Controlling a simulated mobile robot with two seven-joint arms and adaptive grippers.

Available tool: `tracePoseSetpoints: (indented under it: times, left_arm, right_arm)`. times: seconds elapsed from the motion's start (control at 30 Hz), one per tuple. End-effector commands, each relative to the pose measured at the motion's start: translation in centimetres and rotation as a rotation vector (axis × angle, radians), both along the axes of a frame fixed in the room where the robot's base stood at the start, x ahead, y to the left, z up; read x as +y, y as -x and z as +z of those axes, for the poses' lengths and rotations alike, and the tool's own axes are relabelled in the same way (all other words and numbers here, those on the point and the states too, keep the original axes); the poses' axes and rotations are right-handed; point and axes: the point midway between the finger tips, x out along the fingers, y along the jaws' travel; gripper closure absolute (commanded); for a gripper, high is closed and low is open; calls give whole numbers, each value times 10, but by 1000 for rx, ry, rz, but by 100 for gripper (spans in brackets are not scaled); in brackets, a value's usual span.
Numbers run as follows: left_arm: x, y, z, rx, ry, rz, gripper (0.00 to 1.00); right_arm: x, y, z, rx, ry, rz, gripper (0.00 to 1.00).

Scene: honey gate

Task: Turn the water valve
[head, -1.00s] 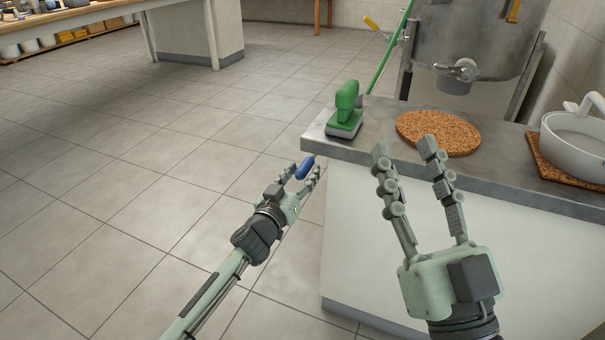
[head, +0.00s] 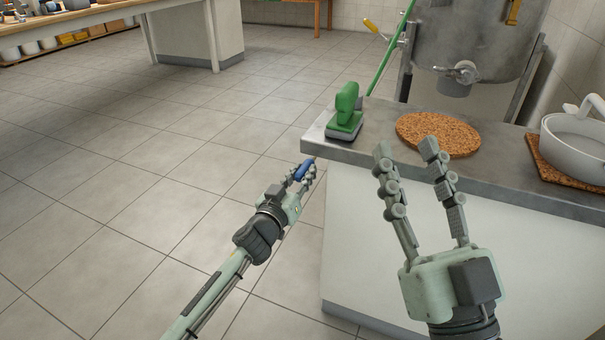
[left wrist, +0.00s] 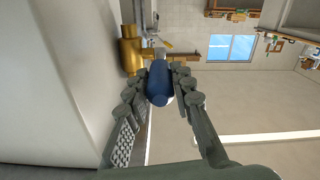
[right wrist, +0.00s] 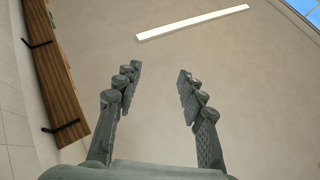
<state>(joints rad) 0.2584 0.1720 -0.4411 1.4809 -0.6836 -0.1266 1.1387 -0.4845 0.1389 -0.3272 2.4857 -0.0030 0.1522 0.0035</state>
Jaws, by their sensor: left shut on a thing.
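The water valve's blue handle (head: 301,171) shows at the left end of the counter, low beside its side wall. In the left wrist view the blue handle (left wrist: 159,83) sits between my fingers, with the brass valve body (left wrist: 131,50) just beyond it on the white wall. My left gripper (head: 303,172) is shut on the blue handle, one finger on each side. My right gripper (head: 404,150) is open and empty above the counter's front edge. It also shows open in the right wrist view (right wrist: 158,75).
The grey counter (head: 500,178) holds a green-handled brush (head: 346,112), a round cork mat (head: 438,134) and a white pan (head: 575,142) on another mat. A steel tank (head: 470,45) stands behind. Tiled floor at the left is clear.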

Motion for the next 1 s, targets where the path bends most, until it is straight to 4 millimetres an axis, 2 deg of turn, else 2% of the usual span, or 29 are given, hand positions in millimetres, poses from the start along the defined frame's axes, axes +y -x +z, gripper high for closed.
tracePoseSetpoints:
  times: [0.07,0.17,0.33,0.53,0.77,1.0]
  left_arm:
    - [0,0,1,2,-1,0,100]
    - [0,0,3,8,-2,-1,100]
    - [-1,0,7,25,-8,-1,100]
    - [-1,-1,9,47,-14,-2,100]
    - [-1,-1,12,70,-22,-1,100]
    - [-1,-2,16,96,-30,-1,100]
  right_arm:
    - [0,-1,1,5,3,0,60]
    - [-2,-11,-13,85,45,-13,60]
    - [-10,-31,-55,302,146,-45,60]
    - [-30,-39,-112,565,257,-90,60]
    - [-62,-29,-172,857,365,-144,60]
    - [-100,-1,-227,1151,455,-202,60]
